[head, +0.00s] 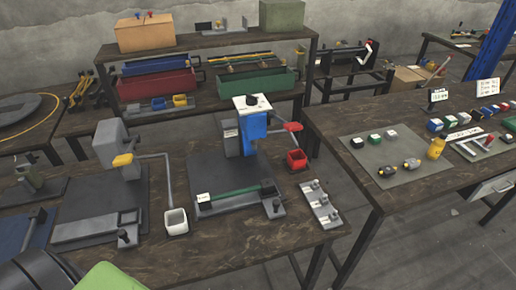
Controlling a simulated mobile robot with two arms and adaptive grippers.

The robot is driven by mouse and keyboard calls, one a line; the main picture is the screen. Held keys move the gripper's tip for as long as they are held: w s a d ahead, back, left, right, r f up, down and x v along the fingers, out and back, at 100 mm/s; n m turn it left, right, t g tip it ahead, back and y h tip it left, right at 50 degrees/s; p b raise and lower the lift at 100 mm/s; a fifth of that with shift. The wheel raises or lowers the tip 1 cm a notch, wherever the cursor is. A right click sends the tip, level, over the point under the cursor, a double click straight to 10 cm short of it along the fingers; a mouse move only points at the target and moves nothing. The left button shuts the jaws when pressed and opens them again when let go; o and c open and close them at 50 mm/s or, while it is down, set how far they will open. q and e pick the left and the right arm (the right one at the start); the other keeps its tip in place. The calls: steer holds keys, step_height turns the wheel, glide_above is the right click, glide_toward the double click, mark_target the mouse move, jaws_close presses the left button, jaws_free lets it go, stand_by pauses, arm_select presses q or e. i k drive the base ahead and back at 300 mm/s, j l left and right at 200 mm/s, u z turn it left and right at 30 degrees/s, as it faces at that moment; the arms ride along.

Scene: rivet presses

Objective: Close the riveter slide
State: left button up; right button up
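A riveter with a blue body (254,128) and a white top stands on a dark base plate (215,168) at the middle of the workbench. At the front of its base runs a green bar (235,192), with a white label at its left end and a dark block with a knob (268,190) at its right end. I cannot tell from here how far the slide stands open. A second, grey press (110,145) with a yellow part stands to its left, with a grey front rail (95,228) and a dark knob. Neither of my grippers is in view.
A grey plate with several knobs (320,203) lies at the bench's right edge. A gap separates this bench from the right table (400,215).

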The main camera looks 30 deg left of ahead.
mark_target(273, 209)
steer(key=u, duration=1)
steer(key=j+z, duration=0.15)
steer(key=j, duration=0.35)
